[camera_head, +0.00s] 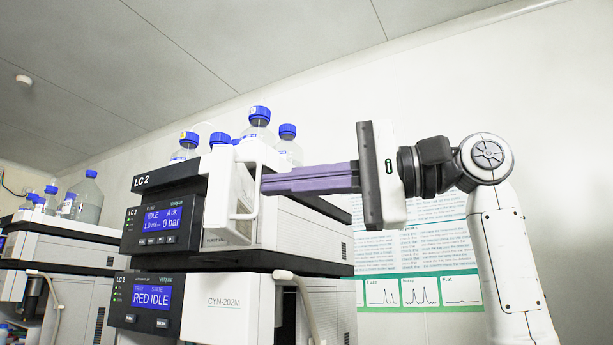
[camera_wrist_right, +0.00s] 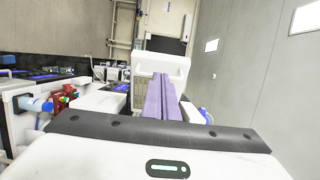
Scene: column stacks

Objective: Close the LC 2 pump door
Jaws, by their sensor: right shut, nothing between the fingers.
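The LC 2 pump (camera_head: 160,218) is the upper module of the nearer stack, with a lit blue display reading IDLE. Its white pump door (camera_head: 216,195) stands out from the module's front and looks open, with a white bar handle (camera_head: 257,190) on the side facing right. My right gripper (camera_head: 264,185) has long purple fingers, shut and empty, pointing left with their tips at the door's handle side. I cannot tell whether they touch. In the right wrist view the fingers (camera_wrist_right: 160,85) reach toward the white door (camera_wrist_right: 160,62). My left gripper is not in view.
Blue-capped bottles (camera_head: 258,120) stand on top of the pump. Another stack (camera_head: 60,250) stands at the left. A chart poster (camera_head: 425,255) hangs on the wall behind my right arm.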

